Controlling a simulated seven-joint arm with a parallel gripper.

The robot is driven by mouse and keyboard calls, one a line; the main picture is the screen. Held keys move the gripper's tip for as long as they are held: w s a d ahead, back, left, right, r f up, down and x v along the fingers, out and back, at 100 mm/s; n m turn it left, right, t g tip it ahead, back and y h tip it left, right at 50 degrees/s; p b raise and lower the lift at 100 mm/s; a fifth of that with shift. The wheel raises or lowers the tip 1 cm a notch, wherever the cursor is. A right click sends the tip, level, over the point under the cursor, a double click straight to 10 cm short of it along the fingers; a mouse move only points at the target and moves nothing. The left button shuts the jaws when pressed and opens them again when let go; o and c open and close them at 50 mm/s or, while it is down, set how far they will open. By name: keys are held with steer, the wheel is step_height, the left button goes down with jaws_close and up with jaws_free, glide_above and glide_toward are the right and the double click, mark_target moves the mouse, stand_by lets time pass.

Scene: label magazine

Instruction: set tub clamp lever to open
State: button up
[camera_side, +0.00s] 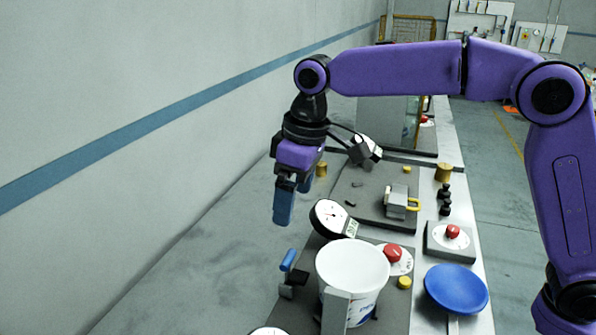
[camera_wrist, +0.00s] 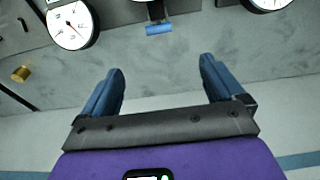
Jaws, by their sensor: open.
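The tub clamp lever (camera_side: 288,260) has a blue handle and stands on a small dark bracket just left of the white tub (camera_side: 352,262). In the wrist view the blue handle (camera_wrist: 159,29) shows near the top middle, ahead of the gap between my fingers. My gripper (camera_side: 283,210) points down above and behind the lever in the side view, clear of it. In the wrist view its blue fingers (camera_wrist: 160,66) are wide apart with nothing between them. The tub hides part of the clamp, and I cannot tell the lever's setting.
A round gauge (camera_side: 330,217) stands behind the tub, also in the wrist view (camera_wrist: 70,25). Red buttons (camera_side: 392,253), a blue dish (camera_side: 456,289) and a padlock-like block (camera_side: 400,202) are to the right. The grey bench left of the lever is bare.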

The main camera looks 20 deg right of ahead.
steer(key=shift+s+d+r, duration=0.1)
steer(key=shift+s+r, duration=0.05)
steer(key=shift+r, duration=0.9)
steer(key=shift+s+d+r, duration=0.1)
steer(key=shift+r, duration=0.95)
steer(key=s+d+f+n, duration=0.1)
steer(key=s+d+f, duration=0.3)
steer(key=s+d, duration=0.4)
steer(key=s+d+f+n, duration=0.1)
steer(key=s+d+f, duration=0.4)
steer(key=s+d, duration=0.4)
steer(key=s+d+f+n+g, duration=0.1)
steer(key=s+d+f, duration=0.3)
steer(key=s+d, duration=0.5)
steer(key=s, duration=0.3)
steer(key=shift+s+d+f+n+h, duration=0.2)
steer(key=shift+f+n+h, duration=0.1)
steer(key=shift+h, duration=0.1)
